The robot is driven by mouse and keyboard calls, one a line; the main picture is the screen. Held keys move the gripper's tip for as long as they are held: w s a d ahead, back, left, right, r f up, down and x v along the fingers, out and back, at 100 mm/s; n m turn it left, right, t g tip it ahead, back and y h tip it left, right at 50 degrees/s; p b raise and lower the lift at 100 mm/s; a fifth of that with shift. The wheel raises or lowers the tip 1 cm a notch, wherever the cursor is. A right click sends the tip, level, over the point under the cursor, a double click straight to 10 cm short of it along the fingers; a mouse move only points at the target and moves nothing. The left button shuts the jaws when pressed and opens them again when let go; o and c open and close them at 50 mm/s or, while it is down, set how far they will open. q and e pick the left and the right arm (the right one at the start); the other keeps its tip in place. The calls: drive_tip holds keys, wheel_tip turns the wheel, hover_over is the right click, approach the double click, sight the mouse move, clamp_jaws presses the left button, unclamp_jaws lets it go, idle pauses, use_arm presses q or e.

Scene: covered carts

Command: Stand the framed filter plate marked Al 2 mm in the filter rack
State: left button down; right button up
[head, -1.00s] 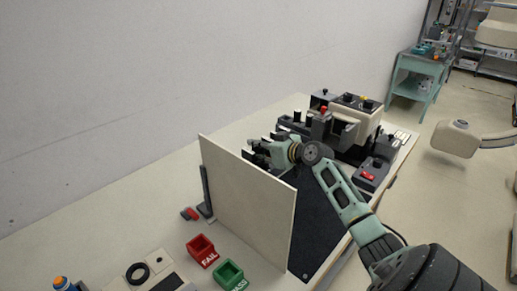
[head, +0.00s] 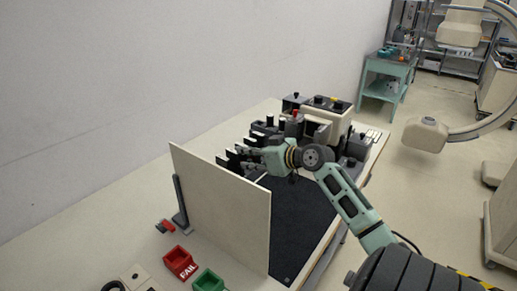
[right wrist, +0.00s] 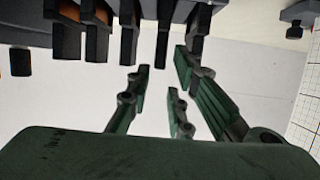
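My right gripper (head: 243,158) reaches in from the right, behind the upright pale panel, beside a row of dark upright plates (head: 262,130). In the right wrist view my right gripper's green fingers (right wrist: 160,82) are apart. A dark upright piece (right wrist: 163,50) shows just beyond the gap between them; I cannot tell whether they touch it. More dark pieces (right wrist: 97,42) stand in a row to its left, some with orange parts. I cannot read any plate's mark, so the Al 2 mm plate and the rack cannot be told for sure. My left gripper is out of view.
The tall pale panel (head: 220,210) stands on the bench in front of the gripper. Red FAIL bin (head: 181,263) and green bin (head: 208,281) lie nearer. A dark mat (head: 303,215) is right of the panel. A cream-and-grey device (head: 335,115) stands behind.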

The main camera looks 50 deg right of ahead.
drive_tip(key=shift+b+v, duration=0.3)
drive_tip(key=shift+v, duration=1.8)
